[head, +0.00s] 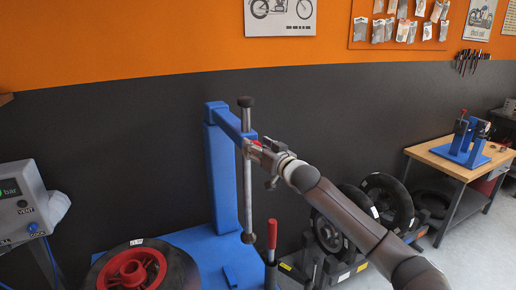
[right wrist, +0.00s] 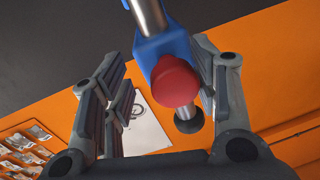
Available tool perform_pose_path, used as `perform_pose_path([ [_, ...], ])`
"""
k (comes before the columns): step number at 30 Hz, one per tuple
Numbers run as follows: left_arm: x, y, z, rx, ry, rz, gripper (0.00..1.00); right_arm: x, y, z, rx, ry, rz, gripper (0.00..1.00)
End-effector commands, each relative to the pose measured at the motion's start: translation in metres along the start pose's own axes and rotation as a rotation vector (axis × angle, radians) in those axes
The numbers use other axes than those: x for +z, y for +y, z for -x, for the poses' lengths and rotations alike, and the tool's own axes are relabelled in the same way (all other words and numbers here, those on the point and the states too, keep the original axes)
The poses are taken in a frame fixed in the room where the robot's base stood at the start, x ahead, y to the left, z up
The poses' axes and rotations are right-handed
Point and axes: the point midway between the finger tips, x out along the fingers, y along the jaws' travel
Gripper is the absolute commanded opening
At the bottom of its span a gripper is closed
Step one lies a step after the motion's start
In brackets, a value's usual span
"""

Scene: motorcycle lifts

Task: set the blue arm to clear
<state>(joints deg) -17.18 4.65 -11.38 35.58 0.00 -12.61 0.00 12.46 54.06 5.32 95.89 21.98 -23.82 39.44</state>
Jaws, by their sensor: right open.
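The blue arm (head: 226,121) reaches out from the top of a blue column (head: 222,175) toward a vertical steel rod (head: 247,190) with a dark top cap. A red knob (right wrist: 175,82) sits on the arm's blue end block (right wrist: 163,45). My right gripper (head: 262,151) is at this end, partly covering it in the head view. In the right wrist view the gripper (right wrist: 163,78) is open, its fingers on either side of the block and knob. I cannot tell whether a finger touches. My left gripper is not in view.
A tyre with a red hub (head: 132,272) lies on the blue machine bed (head: 195,245) below. A red-tipped lever (head: 271,240) stands in front. A grey control box (head: 22,200) is at left. Tyres (head: 388,200) and a wooden workbench (head: 440,153) are at right.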

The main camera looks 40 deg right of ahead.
Motion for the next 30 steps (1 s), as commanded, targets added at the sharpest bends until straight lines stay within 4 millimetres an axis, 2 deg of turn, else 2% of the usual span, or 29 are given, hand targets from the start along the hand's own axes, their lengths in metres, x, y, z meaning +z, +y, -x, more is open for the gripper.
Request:
perform_pose_path([
  [8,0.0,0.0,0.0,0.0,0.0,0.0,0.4,0.001,-0.001,0.01,-0.003,0.0,-0.002,0.55],
  [30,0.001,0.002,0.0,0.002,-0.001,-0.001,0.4,0.002,0.003,0.102,0.001,-0.002,-0.002,0.55],
])
